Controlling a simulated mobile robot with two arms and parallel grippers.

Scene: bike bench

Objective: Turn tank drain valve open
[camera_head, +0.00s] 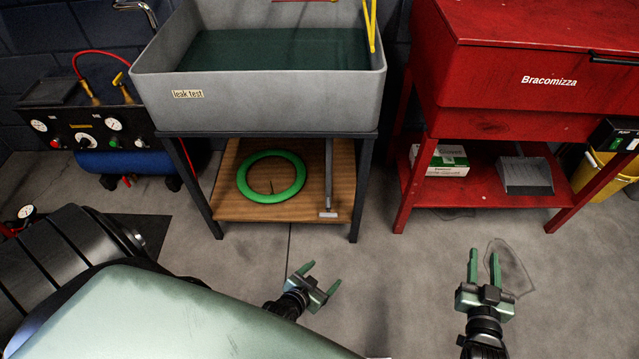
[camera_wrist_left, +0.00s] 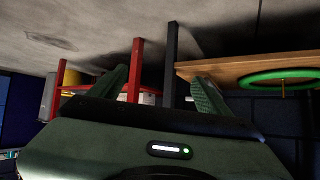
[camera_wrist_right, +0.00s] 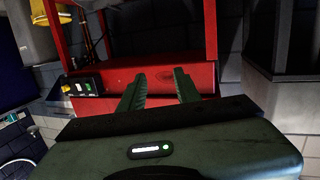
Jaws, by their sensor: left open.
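The grey tank (camera_head: 270,103), labelled "leak test", stands on a dark frame in the head view, with dark green water inside. My right gripper (camera_head: 484,252) is open and empty, further right, in front of the red bench.
A green ring (camera_head: 243,180) lies on the wooden shelf (camera_head: 230,207) under the tank. The red bench (camera_head: 510,108) stands at right, with a box (camera_head: 440,163) and a grey dustpan (camera_head: 525,178) on its lower shelf. A blue compressor (camera_head: 130,163) is at left. Floor between stands is clear.

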